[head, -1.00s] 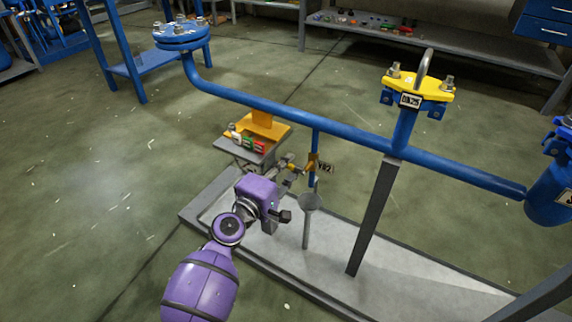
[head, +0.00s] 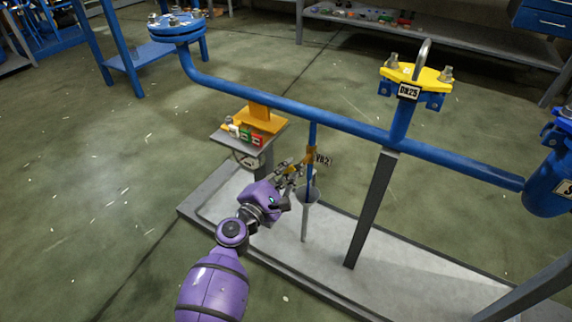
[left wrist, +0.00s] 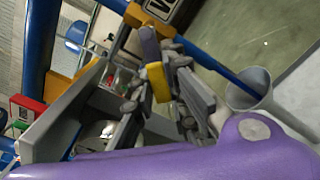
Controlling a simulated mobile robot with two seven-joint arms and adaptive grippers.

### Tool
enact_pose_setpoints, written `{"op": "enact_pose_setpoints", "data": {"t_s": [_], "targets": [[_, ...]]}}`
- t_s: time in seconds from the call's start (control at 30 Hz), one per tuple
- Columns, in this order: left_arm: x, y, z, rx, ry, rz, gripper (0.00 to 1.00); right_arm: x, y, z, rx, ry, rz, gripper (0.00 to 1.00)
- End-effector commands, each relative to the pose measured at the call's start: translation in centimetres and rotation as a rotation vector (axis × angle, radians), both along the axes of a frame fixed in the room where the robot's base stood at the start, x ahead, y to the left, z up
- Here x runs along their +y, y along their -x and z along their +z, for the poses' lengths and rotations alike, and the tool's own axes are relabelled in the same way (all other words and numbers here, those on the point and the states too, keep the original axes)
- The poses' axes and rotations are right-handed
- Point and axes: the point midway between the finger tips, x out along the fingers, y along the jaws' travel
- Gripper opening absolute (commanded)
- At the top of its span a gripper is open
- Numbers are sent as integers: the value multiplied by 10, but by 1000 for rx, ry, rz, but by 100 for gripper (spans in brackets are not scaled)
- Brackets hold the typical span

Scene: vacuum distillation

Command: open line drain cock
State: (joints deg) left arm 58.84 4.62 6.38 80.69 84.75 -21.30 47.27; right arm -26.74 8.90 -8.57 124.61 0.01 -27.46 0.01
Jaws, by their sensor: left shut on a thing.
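The drain cock (head: 311,154) hangs on a thin blue drop line under the long blue pipe, with a small white tag (head: 323,160) beside it. In the left wrist view its brass-yellow body (left wrist: 118,42) shows at the top, and a grey and yellow lever (left wrist: 158,82) reaches between my fingers. My left gripper (head: 297,167) comes from the lower left, just left of the cock. It is shut on the lever; it also shows in the left wrist view (left wrist: 161,86). The exact finger contact is partly hidden. My right gripper is not in view.
A grey funnel (head: 306,196) on a stem stands right below the cock, close to my gripper. A small shelf (head: 240,140) with coloured buttons stands behind left. A grey post (head: 372,210) holds the pipe at right. The floor at left is clear.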

Motion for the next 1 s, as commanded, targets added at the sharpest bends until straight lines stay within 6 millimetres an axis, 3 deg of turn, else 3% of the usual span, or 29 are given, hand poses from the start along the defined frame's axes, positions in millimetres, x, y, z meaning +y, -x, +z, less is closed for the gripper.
{"op": "enact_pose_setpoints", "data": {"t_s": [0.6,1.0], "targets": [[-21,13,-14,273,472,1,0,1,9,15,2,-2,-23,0],[-29,17,-16,358,619,-1,0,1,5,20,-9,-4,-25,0]]}}
